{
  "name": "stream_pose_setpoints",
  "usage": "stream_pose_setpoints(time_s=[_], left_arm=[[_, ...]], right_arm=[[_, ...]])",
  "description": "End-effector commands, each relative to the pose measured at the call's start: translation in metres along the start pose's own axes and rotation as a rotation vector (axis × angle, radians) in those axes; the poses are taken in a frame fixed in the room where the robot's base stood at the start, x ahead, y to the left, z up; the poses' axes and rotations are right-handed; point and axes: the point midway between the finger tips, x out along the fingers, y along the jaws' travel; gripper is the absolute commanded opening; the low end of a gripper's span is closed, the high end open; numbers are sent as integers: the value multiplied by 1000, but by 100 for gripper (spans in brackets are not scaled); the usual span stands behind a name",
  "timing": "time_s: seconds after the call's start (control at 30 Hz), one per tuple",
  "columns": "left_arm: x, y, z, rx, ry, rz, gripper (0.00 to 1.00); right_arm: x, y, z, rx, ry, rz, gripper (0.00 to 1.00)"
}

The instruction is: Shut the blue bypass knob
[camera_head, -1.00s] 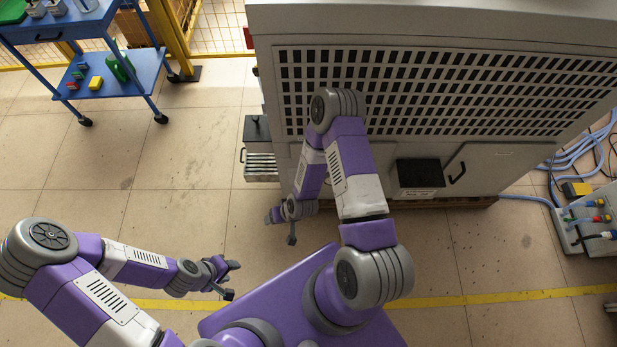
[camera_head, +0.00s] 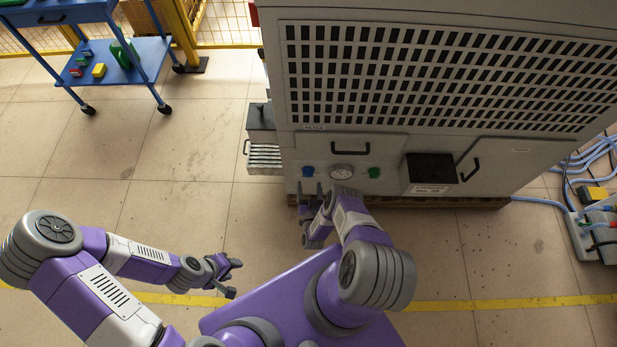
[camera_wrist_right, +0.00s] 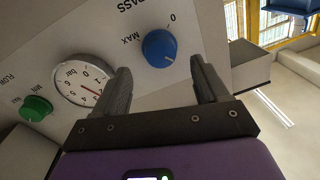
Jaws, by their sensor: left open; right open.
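The blue bypass knob (camera_head: 308,172) is on the lower front panel of the grey heater cabinet (camera_head: 440,150), left of the round gauge. In the right wrist view the blue knob (camera_wrist_right: 159,47) lies ahead, between the two finger lines, under the lettering "PASS", with "MAX" and "0" marks around it. Its white pointer line is toward its lower right, away from both marks. My right gripper (camera_head: 312,190) is open and empty in front of the panel just below the knob; its fingers (camera_wrist_right: 160,82) appear apart from the knob. My left gripper (camera_head: 233,278) is open and empty, away from the cabinet.
A pressure gauge (camera_head: 342,172) and a green flow knob (camera_head: 374,173) sit right of the blue knob. A black box (camera_head: 431,168) and door handle (camera_head: 470,170) are further right. A grey drawer unit (camera_head: 264,140) juts out at left. A blue cart (camera_head: 118,75) stands far left.

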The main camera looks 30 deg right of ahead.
Motion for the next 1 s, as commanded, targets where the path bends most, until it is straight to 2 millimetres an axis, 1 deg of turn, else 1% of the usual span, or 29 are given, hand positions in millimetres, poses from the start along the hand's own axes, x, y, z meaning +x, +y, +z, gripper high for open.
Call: stream_pose_setpoints(time_s=[0.03,0.1,0.3,0.43,0.67,0.77,1.0], left_arm=[[2,-1,0,0,0,0,43],[7,-3,0,0,1,0,43],[15,-6,-1,0,0,0,43],[16,-6,-1,0,0,0,43],[16,-6,-1,0,0,0,43],[16,-6,-1,0,0,0,43],[16,-6,-1,0,0,0,43]], right_arm=[[10,0,0,0,4,0,73],[22,0,1,1,4,1,73],[46,0,1,0,0,0,73],[53,0,1,1,-2,0,73],[54,0,0,1,-3,0,73],[54,0,0,1,-3,0,61],[53,-1,0,1,-3,-2,24]])
